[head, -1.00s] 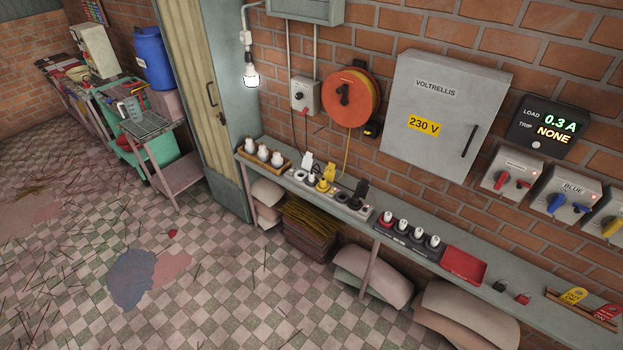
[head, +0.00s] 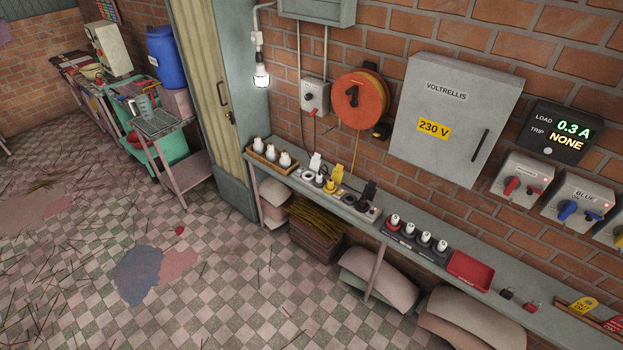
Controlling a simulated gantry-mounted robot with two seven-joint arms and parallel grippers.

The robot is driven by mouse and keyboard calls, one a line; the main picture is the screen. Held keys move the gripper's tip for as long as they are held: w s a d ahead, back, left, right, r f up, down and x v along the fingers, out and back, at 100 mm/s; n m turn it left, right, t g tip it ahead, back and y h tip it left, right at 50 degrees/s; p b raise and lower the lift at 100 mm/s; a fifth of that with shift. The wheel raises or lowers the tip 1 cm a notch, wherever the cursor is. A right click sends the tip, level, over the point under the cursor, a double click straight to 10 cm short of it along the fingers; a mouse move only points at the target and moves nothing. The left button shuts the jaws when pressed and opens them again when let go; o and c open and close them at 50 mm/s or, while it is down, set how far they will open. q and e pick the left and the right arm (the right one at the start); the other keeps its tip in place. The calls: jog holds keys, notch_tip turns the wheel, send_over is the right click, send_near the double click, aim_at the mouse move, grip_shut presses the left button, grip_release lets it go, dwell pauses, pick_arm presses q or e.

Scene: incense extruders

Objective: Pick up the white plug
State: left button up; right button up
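The white plug (head: 315,161) stands upright at the left end of a socket strip (head: 348,203) on the narrow wall shelf. A yellow plug (head: 332,184) and a black plug (head: 367,193) stand to its right on the same strip. Open round sockets show between the plugs. Neither of my grippers is in the head view, and nothing touches the white plug.
A wooden tray (head: 262,160) with white bulbs is left of the strip. A dark rack (head: 405,244) with several white-topped pieces and a red tray (head: 469,270) are to the right. A grey cabinet (head: 450,120) hangs above. The tiled floor in front is largely open.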

dwell(0.4)
pick_arm(q)
jog(key=o, duration=0.5)
